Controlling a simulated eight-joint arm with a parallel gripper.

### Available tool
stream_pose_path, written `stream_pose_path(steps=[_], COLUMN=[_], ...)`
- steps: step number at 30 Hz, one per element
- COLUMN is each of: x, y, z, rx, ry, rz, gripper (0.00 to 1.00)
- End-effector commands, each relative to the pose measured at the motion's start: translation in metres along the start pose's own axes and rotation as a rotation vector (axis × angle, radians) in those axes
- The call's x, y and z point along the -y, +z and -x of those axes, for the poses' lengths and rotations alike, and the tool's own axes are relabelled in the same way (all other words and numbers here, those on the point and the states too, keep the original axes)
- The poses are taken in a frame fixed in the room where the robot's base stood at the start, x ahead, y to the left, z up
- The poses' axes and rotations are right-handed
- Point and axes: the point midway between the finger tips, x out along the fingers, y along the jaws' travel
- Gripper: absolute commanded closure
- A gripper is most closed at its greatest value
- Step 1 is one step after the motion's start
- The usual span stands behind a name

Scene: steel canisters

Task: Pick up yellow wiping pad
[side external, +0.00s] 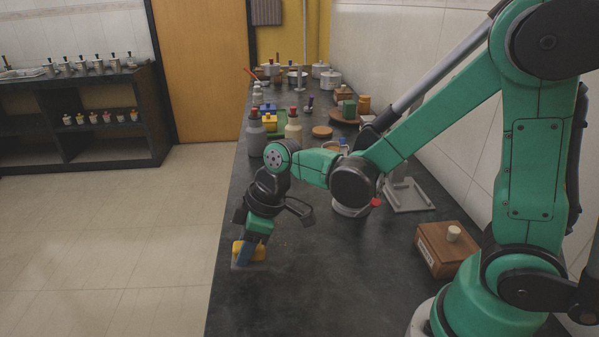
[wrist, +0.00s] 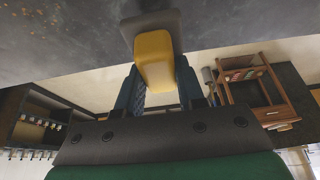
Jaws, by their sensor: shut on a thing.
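The yellow wiping pad (side external: 238,247) is at the left edge of the dark counter, with a grey base (side external: 249,266) under its yellow part. My gripper (side external: 252,246) points down and is shut on it. In the wrist view the yellow part (wrist: 154,60) sits between my two blue fingers (wrist: 158,90), with the grey base beyond it against the dark counter. I cannot tell whether the base touches the counter.
A wooden box (side external: 446,249) with a light knob stands on the counter at right. Grey bottles (side external: 255,135), a yellow and blue container (side external: 269,122) and several pots stand farther back. The counter (side external: 310,285) is clear in front. Its left edge drops to the floor.

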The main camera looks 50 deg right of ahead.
Motion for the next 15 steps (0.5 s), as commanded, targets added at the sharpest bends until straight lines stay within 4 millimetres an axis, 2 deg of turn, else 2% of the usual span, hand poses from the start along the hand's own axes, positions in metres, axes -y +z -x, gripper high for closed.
stream_pose_path(steps=[6, 15], x=[0.001, 0.0], y=[-0.019, -0.044], z=[0.049, 0.108], rx=[0.0, 0.0], ry=[0.0, 0.0], rz=[0.0, 0.0], gripper=[1.0, 1.0])
